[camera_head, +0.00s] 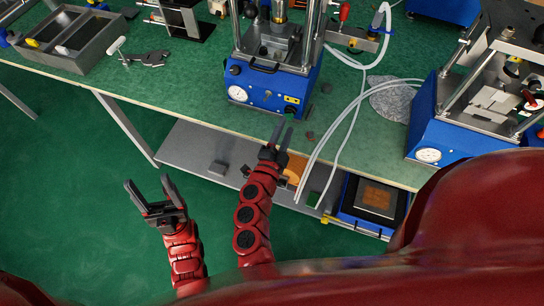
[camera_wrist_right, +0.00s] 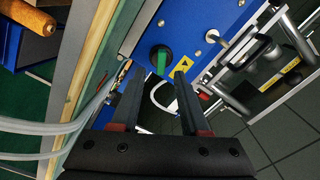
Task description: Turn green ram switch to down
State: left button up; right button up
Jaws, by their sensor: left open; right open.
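The green ram switch (camera_head: 291,111) sits low at the right of the blue front panel of the middle press (camera_head: 268,88). In the right wrist view the switch (camera_wrist_right: 160,60) is a green handle on a round black base. Its handle appears upright in that picture, roughly along the panel's lower edge. My right gripper (camera_head: 284,131) is open just in front of the panel. In the right wrist view, its fingertips (camera_wrist_right: 159,73) are on either side of the switch, apparently short of it. My left gripper (camera_head: 152,194) is open and empty, away from the bench at the lower left.
A yellow warning label (camera_wrist_right: 187,71) is beside the switch. White hoses (camera_head: 338,135) hang over the bench edge to the right of my right gripper. Another blue press (camera_head: 450,135) stands at the right. A grey tray (camera_head: 72,40) and a hand tool (camera_head: 147,57) lie at the left.

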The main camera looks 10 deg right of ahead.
jog(key=v, duration=1.4)
